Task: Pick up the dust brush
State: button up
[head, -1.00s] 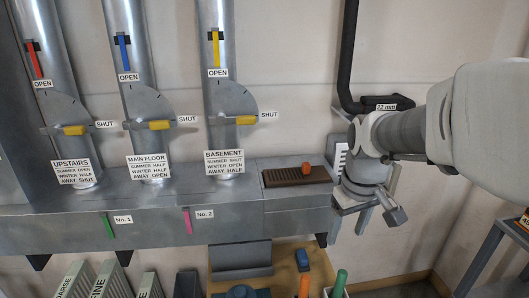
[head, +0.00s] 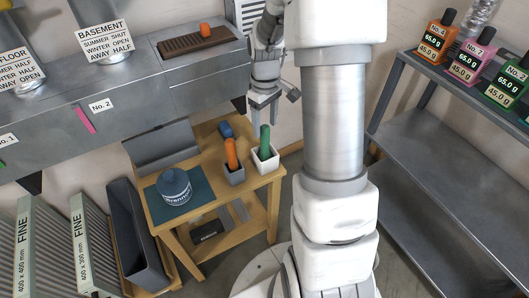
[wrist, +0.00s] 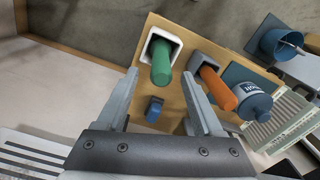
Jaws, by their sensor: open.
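A green handle (head: 265,142) stands up from a white square holder (head: 268,164) on a small wooden table. An orange handle (head: 231,152) stands in a grey holder (head: 234,175) left of it. Whatever is on the lower ends is hidden in the holders, so I cannot tell which is the dust brush. My gripper (head: 263,108) is open and empty, above the table's back right part. In the wrist view the green handle (wrist: 161,62) shows between the fingers (wrist: 160,80), farther off than the tips; the orange handle (wrist: 218,88) is right of them.
The wooden table (head: 255,186) also bears a small blue block (head: 226,130) and a blue-grey labelled tin (head: 174,187) on a dark mat. The metal duct (head: 150,75) runs behind. A grey shelf (head: 440,150) with several labelled bottles stands at right. Filters (head: 45,245) stand at left.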

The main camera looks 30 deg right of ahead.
aim_at(265, 144)
notch_tip(265, 144, down, 9)
jog(key=b, duration=0.2)
jog(key=shift+r+b, duration=0.15)
jog(key=shift+b, duration=0.15)
jog(key=shift+r, duration=0.1)
grip_shut()
